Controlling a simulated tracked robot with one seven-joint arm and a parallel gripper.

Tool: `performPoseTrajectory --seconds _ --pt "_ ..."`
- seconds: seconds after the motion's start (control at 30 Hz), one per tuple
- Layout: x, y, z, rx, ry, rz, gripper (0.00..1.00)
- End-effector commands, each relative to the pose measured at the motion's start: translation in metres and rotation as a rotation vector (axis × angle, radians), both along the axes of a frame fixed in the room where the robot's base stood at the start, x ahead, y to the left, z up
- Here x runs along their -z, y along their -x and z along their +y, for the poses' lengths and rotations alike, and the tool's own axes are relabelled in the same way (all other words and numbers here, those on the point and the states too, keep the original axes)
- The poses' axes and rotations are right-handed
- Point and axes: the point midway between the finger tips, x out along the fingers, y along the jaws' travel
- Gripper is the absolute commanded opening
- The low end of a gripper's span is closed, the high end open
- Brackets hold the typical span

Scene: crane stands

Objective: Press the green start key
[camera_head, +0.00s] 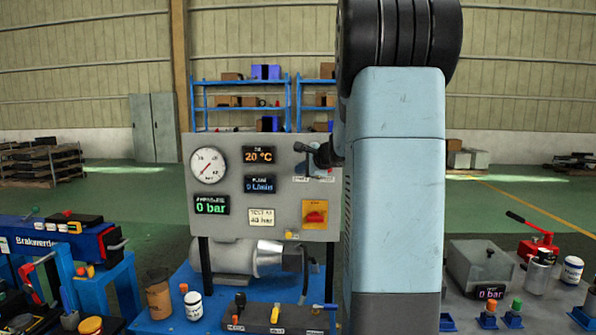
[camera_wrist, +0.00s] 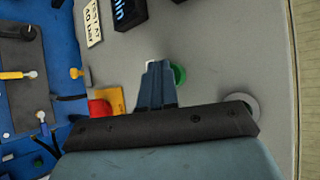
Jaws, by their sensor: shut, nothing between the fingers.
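The green start key (camera_wrist: 180,74) shows in the wrist view as a round green edge on the grey control panel (camera_wrist: 215,45), partly hidden by my fingers. My gripper (camera_wrist: 158,65) is shut and empty, its fingertips right beside the green key in the picture. Whether they touch the key or the panel I cannot tell. In the head view my gripper (camera_head: 304,148) is in front of the panel's upper right (camera_head: 225,150); the green key is not visible there, and my arm covers the panel's right side.
A red switch on a yellow plate (camera_head: 315,214) sits low on the panel; a gauge (camera_head: 208,165) and displays reading 20 °C and 0 bar are at left. A grey ring (camera_wrist: 245,103) lies right of my fingers in the wrist view. Levers (camera_head: 275,313) stand on the blue bench below.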

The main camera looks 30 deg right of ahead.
Motion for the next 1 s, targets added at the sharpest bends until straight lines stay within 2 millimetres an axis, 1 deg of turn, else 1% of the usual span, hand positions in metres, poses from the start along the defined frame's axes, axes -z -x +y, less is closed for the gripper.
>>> performPoseTrajectory --seconds 0.67,0.83,1.0 --pt "0.0001 -0.003 -0.0025 0.001 0.0 0.0 0.0" --pt "-0.0004 -0.0004 -0.0008 0.001 0.0 -0.001 0.0" --pt "-0.0008 0.0063 0.0038 0.0 0.001 -0.001 0.0"
